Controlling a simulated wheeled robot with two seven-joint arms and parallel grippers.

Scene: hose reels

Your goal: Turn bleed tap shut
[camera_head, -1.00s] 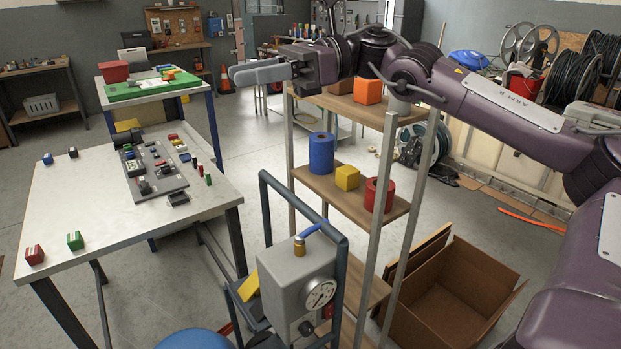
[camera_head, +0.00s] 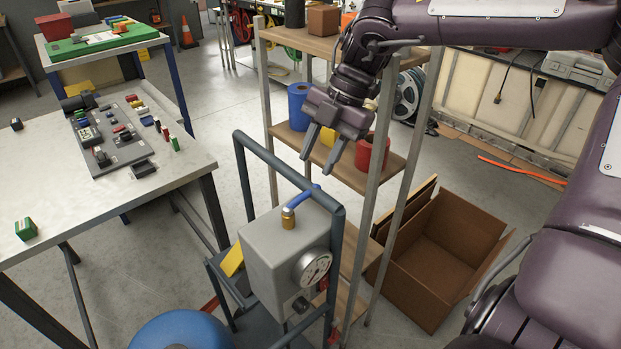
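The bleed tap, a brass body (camera_head: 288,219) with a blue lever (camera_head: 303,199), stands on top of a grey box (camera_head: 278,244) with a round gauge (camera_head: 313,268) on its front. The lever points away from the brass body toward the upper right, near the frame's dark top bar. My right gripper (camera_head: 319,166) is above and slightly right of the tap, fingers pointing down. Its two fingers are apart with nothing between them, and it does not appear to touch the lever. My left gripper is not in view.
A dark tube frame (camera_head: 242,180) surrounds the grey box. A shelf rack (camera_head: 390,166) with a blue roll (camera_head: 298,104) and red roll (camera_head: 372,152) stands just behind. A cardboard box (camera_head: 434,262) lies right, a white table (camera_head: 50,160) left.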

